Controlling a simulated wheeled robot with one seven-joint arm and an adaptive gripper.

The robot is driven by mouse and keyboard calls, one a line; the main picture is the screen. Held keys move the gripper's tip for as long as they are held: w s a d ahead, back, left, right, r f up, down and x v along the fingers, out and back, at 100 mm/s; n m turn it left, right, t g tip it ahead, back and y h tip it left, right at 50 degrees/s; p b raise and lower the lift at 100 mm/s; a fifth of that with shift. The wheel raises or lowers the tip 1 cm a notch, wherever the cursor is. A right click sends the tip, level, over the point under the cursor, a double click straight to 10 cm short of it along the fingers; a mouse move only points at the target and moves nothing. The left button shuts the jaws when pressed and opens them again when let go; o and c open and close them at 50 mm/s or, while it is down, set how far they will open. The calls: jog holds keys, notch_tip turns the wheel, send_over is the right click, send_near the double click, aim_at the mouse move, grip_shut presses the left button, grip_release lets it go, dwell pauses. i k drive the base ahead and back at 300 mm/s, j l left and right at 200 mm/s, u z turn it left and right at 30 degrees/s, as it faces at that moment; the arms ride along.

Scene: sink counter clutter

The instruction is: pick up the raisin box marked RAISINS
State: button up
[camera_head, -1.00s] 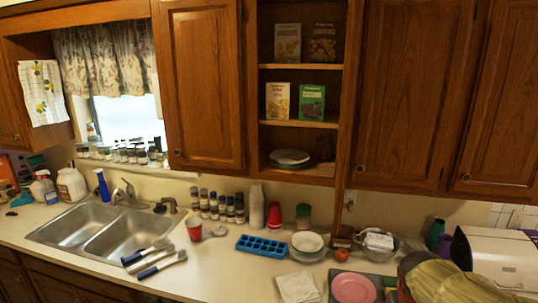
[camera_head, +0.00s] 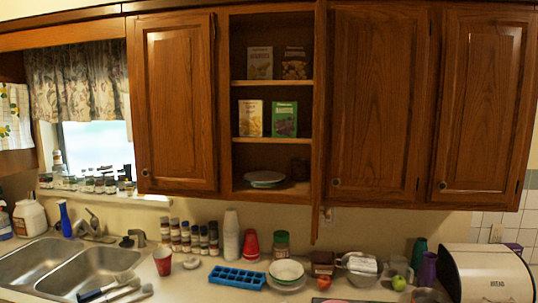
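Several upright boxes stand in the open cabinet shelves; their print is too small to read, so I cannot tell which is marked RAISINS. On the top shelf are a pale box (camera_head: 260,63) and a dark brown box (camera_head: 294,63). On the middle shelf are a yellowish box (camera_head: 250,118) and a green box (camera_head: 284,119). A dark reddish-brown container (camera_head: 323,263) sits on the counter below, its marking unreadable. My gripper is not in view.
The bottom shelf holds stacked plates (camera_head: 264,178) and a dark item. Closed cabinet doors (camera_head: 376,105) flank the shelves. Below, the counter is crowded: blue ice tray (camera_head: 237,278), bowls (camera_head: 287,270), red cups (camera_head: 252,245), spice jars, a bread box (camera_head: 491,272). Space before the shelves looks clear.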

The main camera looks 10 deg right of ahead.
aim_at(285, 113)
jog(key=l+u, duration=0.15)
jog(key=l, duration=0.55)
jog(key=k+l+u, duration=0.15)
jog(key=l, duration=0.5)
jog(key=i+j, duration=0.15)
jog(key=i, duration=0.4)
jog(key=i+j, duration=0.15)
jog(key=i, duration=0.45)
